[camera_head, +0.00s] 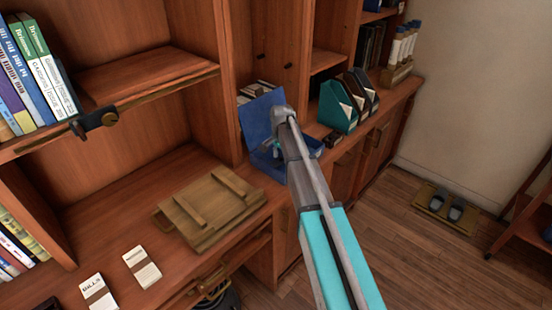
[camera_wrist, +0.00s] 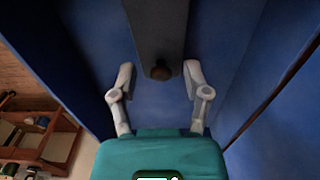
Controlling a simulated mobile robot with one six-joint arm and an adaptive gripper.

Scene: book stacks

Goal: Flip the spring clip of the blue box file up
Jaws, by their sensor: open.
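The blue box file (camera_head: 258,118) stands on the wooden counter with its lid raised. My arm covers part of it in the head view. In the wrist view its blue inside (camera_wrist: 75,45) fills most of the picture. My gripper (camera_wrist: 159,68) is open, one finger on each side of the knob end, with a gap on both sides. I cannot tell its depth relative to the knob. In the head view my gripper (camera_head: 276,148) is mostly hidden.
A wooden board with slats (camera_head: 212,205) lies on the counter left of the box file. Teal and dark magazine holders (camera_head: 338,108) stand to its right. Two labelled cards (camera_head: 142,267) lie at the front left. Shelf uprights rise close behind the box file.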

